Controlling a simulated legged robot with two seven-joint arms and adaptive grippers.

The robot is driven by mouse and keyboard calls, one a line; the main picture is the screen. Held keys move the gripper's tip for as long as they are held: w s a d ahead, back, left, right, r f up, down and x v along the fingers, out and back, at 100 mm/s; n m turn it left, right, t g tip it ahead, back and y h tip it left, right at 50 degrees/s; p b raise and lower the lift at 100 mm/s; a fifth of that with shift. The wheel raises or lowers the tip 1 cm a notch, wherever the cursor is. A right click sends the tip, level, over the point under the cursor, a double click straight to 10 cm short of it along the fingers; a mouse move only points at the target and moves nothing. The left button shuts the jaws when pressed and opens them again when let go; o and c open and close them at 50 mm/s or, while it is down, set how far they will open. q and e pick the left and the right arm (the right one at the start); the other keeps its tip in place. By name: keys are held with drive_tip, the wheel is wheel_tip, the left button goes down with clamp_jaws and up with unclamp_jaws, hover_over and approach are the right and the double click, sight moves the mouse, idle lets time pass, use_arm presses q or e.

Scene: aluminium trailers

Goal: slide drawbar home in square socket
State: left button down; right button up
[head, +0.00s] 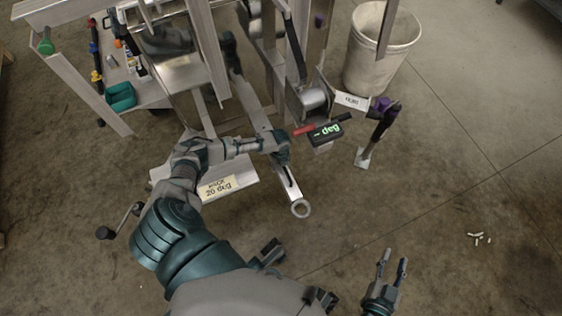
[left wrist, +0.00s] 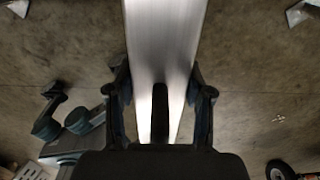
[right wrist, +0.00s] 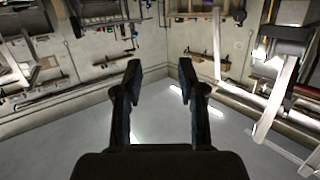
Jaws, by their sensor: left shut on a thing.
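The drawbar (head: 291,190) is a flat silver bar with a ring eye at its near end. It slants from the trailer frame toward me, ring nearest. My left gripper (head: 282,147) is shut on it partway along. In the left wrist view the bar (left wrist: 165,40) runs between both fingers of the left gripper (left wrist: 161,105). The bar's far end runs in among the frame members. I cannot make out the square socket there or how deep the bar sits. My right gripper (head: 393,265) is open and empty over bare floor; its spread fingers (right wrist: 158,75) show in the right wrist view.
A digital readout (head: 325,132) showing "- deg" is right of the drawbar. A plate labelled 20 deg (head: 240,180) lies left. A purple-topped stand (head: 378,125) and white bucket (head: 372,65) stand right. A crank handle (head: 122,220) is at left. The right-hand floor is mostly clear.

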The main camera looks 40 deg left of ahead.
use_arm(q)
drive_tip(key=shift+w+a+r+b, duration=0.1)
drive_tip(key=shift+w+a+b, duration=0.15)
drive_tip(key=shift+a, duration=0.3)
drive_tip(key=shift+w+a+b, duration=0.2)
drive_tip(key=shift+w+a, duration=0.05)
drive_tip(key=shift+a, duration=0.25)
use_arm(e)
drive_tip(key=shift+w+a+r+t+y, duration=0.15)
drive_tip(key=shift+r+t, duration=0.25)
drive_tip(key=shift+r, duration=0.2)
drive_tip(key=shift+w+a+r+t+y, duration=0.1)
drive_tip(key=shift+w+r+t+y, duration=0.05)
drive_tip(key=shift+r+t, duration=0.35)
use_arm(q)
drive_tip(key=shift+w+a+b, duration=0.3)
drive_tip(key=shift+a+b, duration=0.1)
drive_tip(key=shift+a, duration=0.3)
use_arm(e)
drive_tip(key=shift+w+a+r+t, duration=0.1)
drive_tip(key=shift+r+t, duration=0.6)
drive_tip(key=shift+r, duration=0.2)
use_arm(q)
drive_tip(key=shift+w+a+b, duration=0.3)
drive_tip(key=shift+a+b, duration=0.1)
drive_tip(key=shift+a, duration=0.4)
use_arm(e)
drive_tip(key=shift+a+r+t+y, duration=0.1)
drive_tip(key=shift+r+t+y, duration=0.3)
drive_tip(key=shift+r+t, duration=0.5)
